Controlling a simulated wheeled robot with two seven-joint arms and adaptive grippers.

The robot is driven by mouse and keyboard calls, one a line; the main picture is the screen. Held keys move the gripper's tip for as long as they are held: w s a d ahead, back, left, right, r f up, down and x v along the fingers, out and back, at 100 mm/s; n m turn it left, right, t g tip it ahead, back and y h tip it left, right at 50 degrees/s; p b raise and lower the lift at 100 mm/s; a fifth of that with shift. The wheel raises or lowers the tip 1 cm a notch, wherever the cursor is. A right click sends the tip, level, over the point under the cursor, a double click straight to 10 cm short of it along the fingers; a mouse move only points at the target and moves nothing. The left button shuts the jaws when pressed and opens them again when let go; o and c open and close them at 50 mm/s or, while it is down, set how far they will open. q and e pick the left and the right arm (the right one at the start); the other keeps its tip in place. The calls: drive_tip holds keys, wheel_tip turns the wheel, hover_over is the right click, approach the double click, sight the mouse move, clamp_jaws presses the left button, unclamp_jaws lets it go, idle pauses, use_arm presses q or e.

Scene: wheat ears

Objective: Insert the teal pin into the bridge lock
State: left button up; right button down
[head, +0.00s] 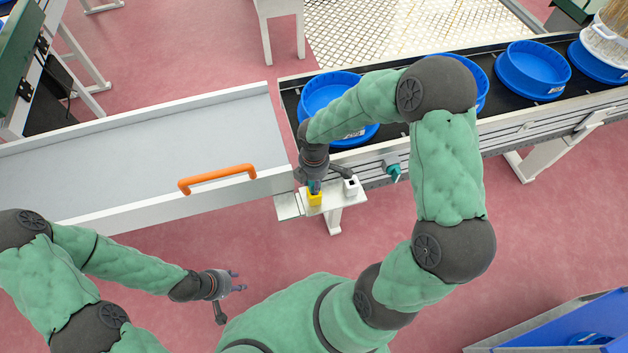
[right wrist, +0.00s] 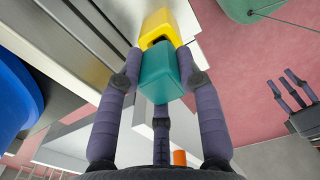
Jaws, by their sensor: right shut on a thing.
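My right gripper (right wrist: 158,85) is shut on the teal pin (right wrist: 161,74), which sits between its fingers. In the right wrist view the pin's far end is at the yellow block (right wrist: 158,22), by a dark opening in it; I cannot tell whether the tip is inside. In the head view the yellow block (head: 315,198) is on a small white ledge (head: 325,212), right under my right gripper (head: 314,184). The bridge (head: 130,150), a grey tray with white walls, lies to the left. My left gripper (head: 238,281) is open and empty, low over the floor.
A white block with a dark hole (head: 351,188) stands right of the yellow one. A teal knob (head: 393,173) is on the conveyor's side. An orange handle (head: 216,178) is on the bridge's near wall. Blue tubs (head: 532,69) stand on the conveyor (head: 500,105).

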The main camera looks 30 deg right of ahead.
drive_tip(key=shift+f+b, duration=0.75)
drive_tip(key=shift+f, duration=0.4)
drive_tip(key=c, duration=0.7)
unclamp_jaws()
drive_tip(key=shift+c, duration=0.2)
drive_tip(key=shift+r, duration=0.15)
wheel_tip(320, 180, up, 12)
drive_tip(key=shift+f, duration=0.1)
